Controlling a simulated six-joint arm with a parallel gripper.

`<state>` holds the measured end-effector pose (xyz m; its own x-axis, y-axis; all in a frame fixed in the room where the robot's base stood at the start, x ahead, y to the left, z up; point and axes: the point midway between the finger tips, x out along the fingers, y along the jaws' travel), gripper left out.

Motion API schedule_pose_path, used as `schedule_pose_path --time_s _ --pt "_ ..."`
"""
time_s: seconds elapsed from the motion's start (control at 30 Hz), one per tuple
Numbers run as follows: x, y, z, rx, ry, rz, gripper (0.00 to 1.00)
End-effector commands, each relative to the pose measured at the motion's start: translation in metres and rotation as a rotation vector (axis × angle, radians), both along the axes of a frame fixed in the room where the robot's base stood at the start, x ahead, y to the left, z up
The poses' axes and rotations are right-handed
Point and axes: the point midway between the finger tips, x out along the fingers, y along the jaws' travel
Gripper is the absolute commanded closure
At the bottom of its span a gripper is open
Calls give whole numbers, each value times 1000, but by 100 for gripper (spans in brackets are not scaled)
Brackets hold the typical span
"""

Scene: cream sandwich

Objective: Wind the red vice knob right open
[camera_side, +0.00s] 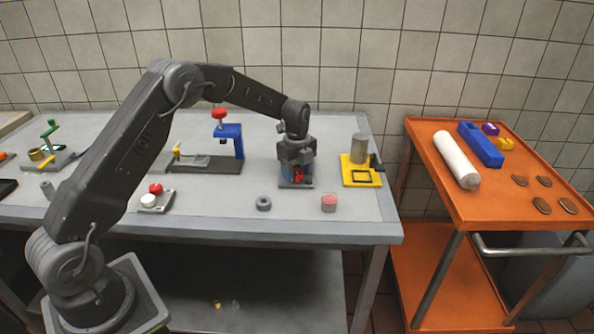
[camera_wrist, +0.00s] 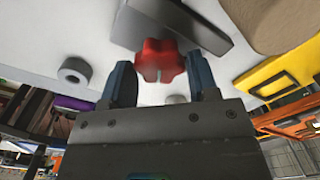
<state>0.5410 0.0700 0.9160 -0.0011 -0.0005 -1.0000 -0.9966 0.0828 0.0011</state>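The red vice knob (camera_wrist: 160,62) has a lobed rim and a slot in its face. It shows in the wrist view between the two blue fingertips of my gripper (camera_wrist: 161,80), one on each side. The fingers sit very close to the knob's edges; whether they touch it I cannot tell. In the side view my gripper (camera_side: 297,165) points down over the vice, and the red knob (camera_side: 298,176) shows at its front. The vice's dark grey base (camera_side: 296,185) is on the table. Most of the vice is hidden behind my gripper.
A yellow fixture (camera_side: 361,181) with a grey cylinder (camera_side: 359,149) stands close on the right. A blue clamp (camera_side: 229,138) with a red knob stands to the left.

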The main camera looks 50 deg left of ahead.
Motion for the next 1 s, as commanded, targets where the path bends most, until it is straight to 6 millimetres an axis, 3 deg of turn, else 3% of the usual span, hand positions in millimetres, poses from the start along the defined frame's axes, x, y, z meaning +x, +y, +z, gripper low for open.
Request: schedule_pose_path --time_s 0.17,0.53,1.0 --pt "1 0 0 1 -6 -1 27" --pt "2 0 0 2 -11 -62 27" --pt "-1 1 3 3 -7 -572 27"
